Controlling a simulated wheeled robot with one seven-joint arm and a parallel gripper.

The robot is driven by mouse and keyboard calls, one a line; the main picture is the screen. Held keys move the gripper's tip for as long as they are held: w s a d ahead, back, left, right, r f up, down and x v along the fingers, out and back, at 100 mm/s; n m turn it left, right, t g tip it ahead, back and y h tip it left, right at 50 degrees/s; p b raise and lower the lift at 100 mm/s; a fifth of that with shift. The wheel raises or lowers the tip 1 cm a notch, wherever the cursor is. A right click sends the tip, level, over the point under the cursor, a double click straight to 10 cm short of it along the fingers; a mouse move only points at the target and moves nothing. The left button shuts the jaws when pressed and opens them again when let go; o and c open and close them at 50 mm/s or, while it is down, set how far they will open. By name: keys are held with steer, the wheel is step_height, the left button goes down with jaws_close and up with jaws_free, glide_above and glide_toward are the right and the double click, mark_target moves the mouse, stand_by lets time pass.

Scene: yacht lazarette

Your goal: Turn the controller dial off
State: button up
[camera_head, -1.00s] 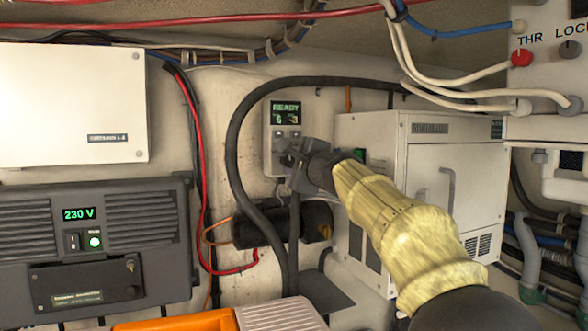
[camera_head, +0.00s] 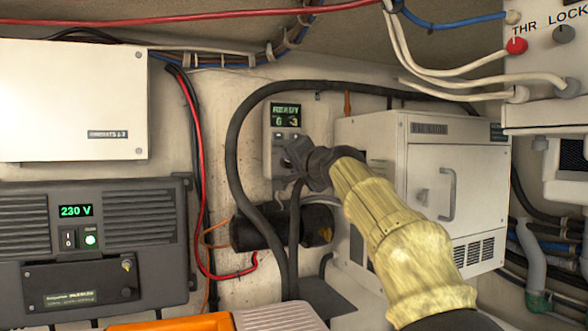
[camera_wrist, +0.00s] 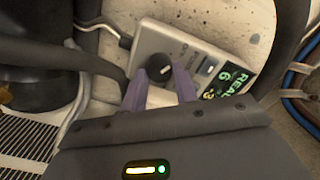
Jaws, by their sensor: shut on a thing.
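The controller (camera_head: 267,135) is a small pale box on the back wall. Its lit green display (camera_head: 286,113) reads READY, with smaller figures below. My gripper (camera_head: 289,158) is at the controller's lower part and hides the dial in the head view. In the wrist view, the black round dial (camera_wrist: 160,66) with a white pointer mark stands on the controller's face (camera_wrist: 192,48). My gripper's two purple fingers (camera_wrist: 161,76) are on either side of the dial, shut on it. The display (camera_wrist: 232,82) also shows, tilted, at the right.
A thick black cable (camera_head: 233,140) loops around the controller's left and top. A white cabinet (camera_head: 377,130) with a handle stands close on the right. A black cylinder (camera_head: 262,231) sits below. A dark 230 V unit (camera_head: 150,232) is at the left.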

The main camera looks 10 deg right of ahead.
steer(key=shift+f+n, duration=0.15)
steer(key=shift+n, duration=0.55)
steer(key=o, duration=1)
steer(key=s+d+b, duration=0.1)
steer(key=s+b, duration=0.1)
steer(key=s, duration=0.3)
steer(key=s+d+b, duration=0.1)
steer(key=s+b, duration=0.2)
steer(key=s, duration=0.3)
steer(key=s+d+b, duration=0.1)
steer(key=s+b, duration=0.2)
steer(key=s, duration=0.3)
steer(key=shift+d, duration=0.2)
